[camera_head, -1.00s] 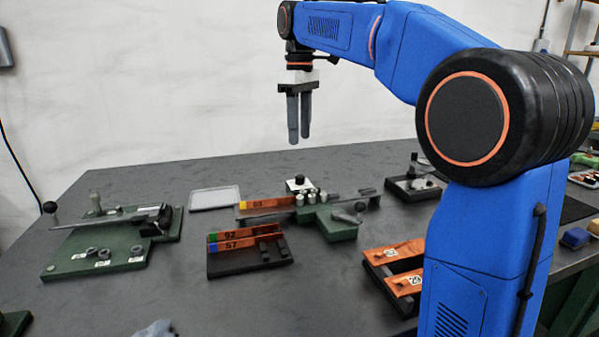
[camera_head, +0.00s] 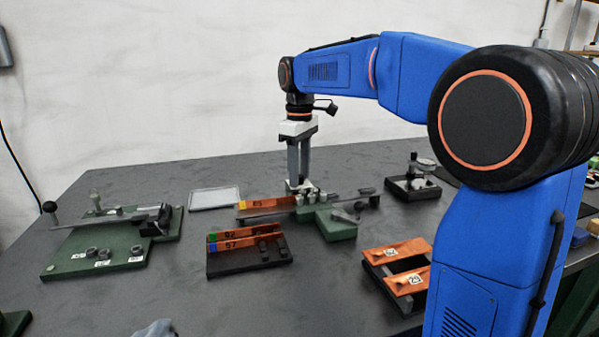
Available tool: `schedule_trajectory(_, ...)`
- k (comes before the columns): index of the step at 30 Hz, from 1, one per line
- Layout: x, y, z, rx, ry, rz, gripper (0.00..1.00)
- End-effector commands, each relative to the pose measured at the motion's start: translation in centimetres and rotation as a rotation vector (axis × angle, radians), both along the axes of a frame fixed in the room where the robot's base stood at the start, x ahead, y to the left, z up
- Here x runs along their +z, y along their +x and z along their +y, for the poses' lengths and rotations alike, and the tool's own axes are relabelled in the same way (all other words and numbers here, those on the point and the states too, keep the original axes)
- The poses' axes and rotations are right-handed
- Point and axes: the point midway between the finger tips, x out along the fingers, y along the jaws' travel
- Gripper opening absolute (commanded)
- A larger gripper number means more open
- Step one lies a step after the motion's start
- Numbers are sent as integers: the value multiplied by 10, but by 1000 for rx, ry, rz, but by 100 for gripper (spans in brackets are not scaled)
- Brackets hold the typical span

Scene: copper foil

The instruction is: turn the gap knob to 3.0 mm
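My gripper (camera_head: 298,182) points straight down, with its two grey fingers low over the back middle of the bench. The fingertips are at the small white dial plate (camera_head: 291,188) of the green-based fixture (camera_head: 335,226). The black knob on that plate is hidden by the fingers. I cannot tell whether the fingers touch it, stand around it or are closed on it. The dial's marks are too small to read.
Several small silver cylinders (camera_head: 312,196) stand right beside the fingertips. An orange strip (camera_head: 265,203) lies on the fixture's left end. A dark rack (camera_head: 250,262) with orange strips is in front, a green lever fixture (camera_head: 115,240) left, a pale tray (camera_head: 214,198) behind.

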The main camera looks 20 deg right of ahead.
Motion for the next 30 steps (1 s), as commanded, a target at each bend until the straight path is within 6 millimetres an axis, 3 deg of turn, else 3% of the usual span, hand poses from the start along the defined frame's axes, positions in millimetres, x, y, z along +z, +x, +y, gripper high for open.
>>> schedule_trajectory(4, 0, 0, 0, 0, 0, 0, 37)
schedule_trajectory(9, 0, 0, 0, 0, 0, 0, 0)
schedule_trajectory(20, 1, 0, 0, -42, 0, 0, 0)
schedule_trajectory(30, 1, 0, 0, -270, 0, -1, 0)
